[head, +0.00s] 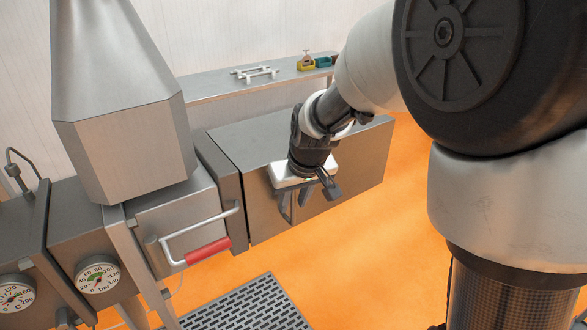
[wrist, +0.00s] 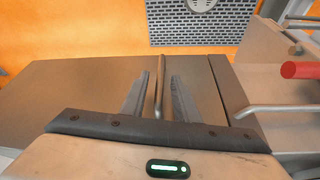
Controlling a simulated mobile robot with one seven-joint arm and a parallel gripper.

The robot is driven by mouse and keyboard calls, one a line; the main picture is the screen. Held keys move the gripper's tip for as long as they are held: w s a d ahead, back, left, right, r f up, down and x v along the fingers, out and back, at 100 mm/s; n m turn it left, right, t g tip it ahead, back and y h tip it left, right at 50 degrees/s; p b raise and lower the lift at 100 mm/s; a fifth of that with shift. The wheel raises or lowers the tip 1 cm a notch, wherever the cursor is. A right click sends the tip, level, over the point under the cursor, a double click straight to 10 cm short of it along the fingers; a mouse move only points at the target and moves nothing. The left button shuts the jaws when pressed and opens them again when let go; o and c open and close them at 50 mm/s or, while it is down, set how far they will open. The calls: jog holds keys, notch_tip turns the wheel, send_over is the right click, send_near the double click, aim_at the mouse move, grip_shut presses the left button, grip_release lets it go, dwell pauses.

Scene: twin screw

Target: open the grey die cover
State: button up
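The grey die cover (head: 350,165) is the long box-like metal housing at the centre of the head view. In the head view my gripper (head: 289,208) is at the front face of the cover, and my wrist hides most of the handle. The cover appears closed.
Left of the cover is a metal block with a red-gripped handle (head: 208,251), below a large hopper (head: 125,140). A shelf (head: 220,84) with small items runs behind. A floor grating (head: 245,307) lies in front; the orange floor at right is open.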

aim_at(380, 163)
jog(key=shift+w+f, duration=0.2)
jog(key=shift+f, duration=0.25)
grip_shut()
jog(key=w+d, duration=0.5)
jog(key=d, duration=0.3)
jog(key=w+d+b, duration=0.1)
jog(key=w+d, duration=0.4)
jog(key=d, duration=0.3)
jog(key=w+d, duration=0.6)
jog(key=d, duration=0.2)
jog(key=shift+w, duration=0.1)
grip_release()
jog(key=shift+b, duration=0.3)
jog(key=p+v, duration=0.1)
jog(key=v, duration=1.6)
jog(key=shift+s+r, duration=0.15)
jog(key=shift+s, duration=0.05)
